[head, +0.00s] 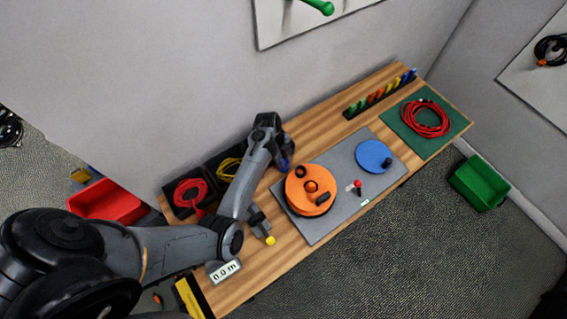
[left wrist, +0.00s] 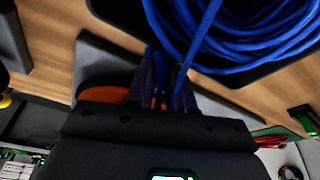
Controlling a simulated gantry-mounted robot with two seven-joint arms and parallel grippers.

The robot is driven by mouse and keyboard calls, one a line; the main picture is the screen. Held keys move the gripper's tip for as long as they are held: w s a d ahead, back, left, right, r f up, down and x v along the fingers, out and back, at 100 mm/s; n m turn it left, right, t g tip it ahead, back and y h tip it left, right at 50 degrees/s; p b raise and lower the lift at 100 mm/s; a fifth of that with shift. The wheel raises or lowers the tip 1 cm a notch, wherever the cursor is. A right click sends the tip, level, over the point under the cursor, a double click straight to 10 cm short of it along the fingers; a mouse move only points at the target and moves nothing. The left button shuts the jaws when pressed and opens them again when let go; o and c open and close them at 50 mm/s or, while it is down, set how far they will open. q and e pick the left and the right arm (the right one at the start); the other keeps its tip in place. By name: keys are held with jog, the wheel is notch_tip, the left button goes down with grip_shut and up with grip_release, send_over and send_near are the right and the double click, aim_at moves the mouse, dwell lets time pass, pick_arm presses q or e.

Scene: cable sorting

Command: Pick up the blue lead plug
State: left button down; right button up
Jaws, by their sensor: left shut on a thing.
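The blue lead (left wrist: 250,40) lies coiled in a dark tray at the top right of the left wrist view. A blue strand runs from it to my left gripper (left wrist: 167,80), whose fingers are shut on a blue piece at the lead's end. The plug is mostly hidden between the fingers. In the head view my left gripper (head: 284,162) points down at the back of the table, left of the grey mat, with a bit of blue at its tip. The coil is hidden behind my arm there. My right gripper is not in view.
Red (head: 188,192) and yellow (head: 229,170) coils lie in dark trays left of my arm. An orange reel (head: 296,199) and a blue disc (head: 371,154) sit on the grey mat (head: 335,163). A colored peg rack (head: 378,96) and green mat (head: 402,118) are farther right.

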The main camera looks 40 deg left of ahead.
pick_arm(q)
jog(key=shift+r, duration=0.15)
jog(key=shift+r, duration=0.4)
notch_tip(320, 180, up, 27)
jog(key=p, duration=1.3)
